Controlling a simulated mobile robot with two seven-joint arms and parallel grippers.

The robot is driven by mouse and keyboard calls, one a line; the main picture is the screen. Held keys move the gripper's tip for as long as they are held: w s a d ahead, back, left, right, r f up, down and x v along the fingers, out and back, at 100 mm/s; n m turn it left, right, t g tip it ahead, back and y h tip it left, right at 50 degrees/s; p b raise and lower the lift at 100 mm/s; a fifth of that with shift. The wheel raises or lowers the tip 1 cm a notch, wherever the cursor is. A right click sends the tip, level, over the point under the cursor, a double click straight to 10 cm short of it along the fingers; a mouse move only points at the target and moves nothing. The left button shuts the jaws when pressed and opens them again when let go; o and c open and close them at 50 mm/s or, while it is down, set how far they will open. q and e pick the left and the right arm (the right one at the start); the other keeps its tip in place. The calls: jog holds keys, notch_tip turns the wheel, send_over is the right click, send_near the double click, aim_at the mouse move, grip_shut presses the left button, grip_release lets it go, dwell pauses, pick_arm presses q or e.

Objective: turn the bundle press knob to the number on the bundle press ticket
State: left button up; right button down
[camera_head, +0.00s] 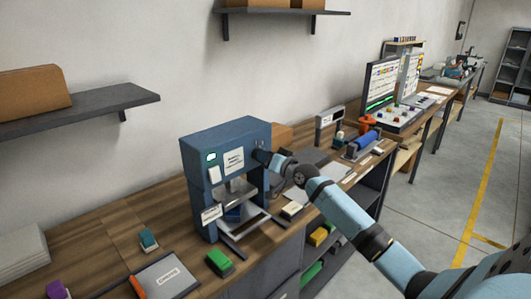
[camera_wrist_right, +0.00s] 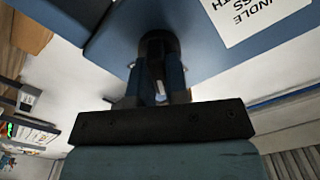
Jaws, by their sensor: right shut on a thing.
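The bundle press (camera_head: 225,136) is a blue machine on the wooden bench, left of centre in the head view. A white printed plate (camera_head: 233,160) is on its upper front, and part of that plate shows in the wrist view (camera_wrist_right: 245,15). My right gripper (camera_head: 266,156) is at the right end of the press front. In the wrist view its fingers (camera_wrist_right: 158,85) are shut on the dark round knob (camera_wrist_right: 158,42). The knob's dial marks are hidden. My left gripper is out of view.
A wall shelf (camera_head: 80,113) hangs above left. A blue roller device (camera_head: 364,143) stands further right. The floor at right is clear.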

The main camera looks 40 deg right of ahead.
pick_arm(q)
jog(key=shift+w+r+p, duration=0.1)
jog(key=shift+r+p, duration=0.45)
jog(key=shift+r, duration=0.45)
pick_arm(e)
jog(key=shift+m, duration=1.3)
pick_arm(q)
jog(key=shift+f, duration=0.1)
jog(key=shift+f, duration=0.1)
pick_arm(e)
jog(key=c, duration=1.1)
grip_release()
pick_arm(q)
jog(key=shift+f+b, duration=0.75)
jog(key=shift+b, duration=0.05)
pick_arm(e)
jog(key=s, duration=0.9)
jog(key=s+d, duration=0.1)
jog(key=s, duration=0.3)
jog(key=shift+s+d, duration=0.1)
jog(key=shift+s, duration=0.25)
